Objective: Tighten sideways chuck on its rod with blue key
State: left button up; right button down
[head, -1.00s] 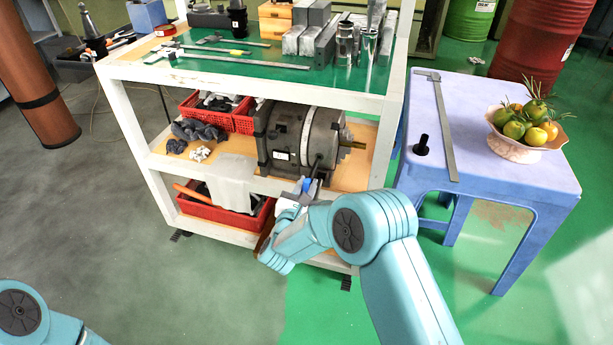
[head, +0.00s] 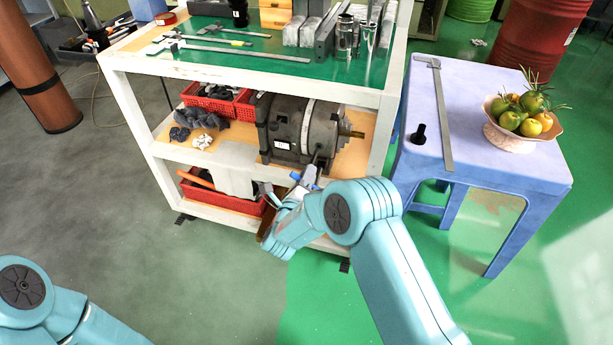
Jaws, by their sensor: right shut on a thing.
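The dark grey chuck (head: 287,130) lies on its side on the cart's middle shelf, with a pale band around it. A brass-coloured rod (head: 355,134) sticks out of its right end. My right gripper (head: 300,188) is in front of the chuck's lower right side, shut on the blue key (head: 310,174). The key is tilted, its upper end close to the chuck; I cannot tell whether its tip sits in the chuck. My arm hides part of the gripper. My left gripper is out of view; only part of that arm shows at lower left.
The white cart (head: 240,86) has posts and a top shelf around the chuck, with calipers and metal blocks on top. Red baskets (head: 207,107) stand left of the chuck. A blue table (head: 490,100) with a fruit bowl (head: 513,137) stands at right.

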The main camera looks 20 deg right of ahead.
jog(key=shift+w+d, duration=0.1)
dwell(0.4)
jog(key=shift+w+d+b, duration=0.2)
jog(key=shift+b, duration=0.25)
dwell(0.5)
jog(key=shift+w+b, duration=0.1)
jog(key=shift+b, duration=0.2)
jog(key=shift+w+d+b, duration=0.4)
jog(key=shift+w+b, duration=0.05)
jog(key=shift+w, duration=0.1)
dwell(0.4)
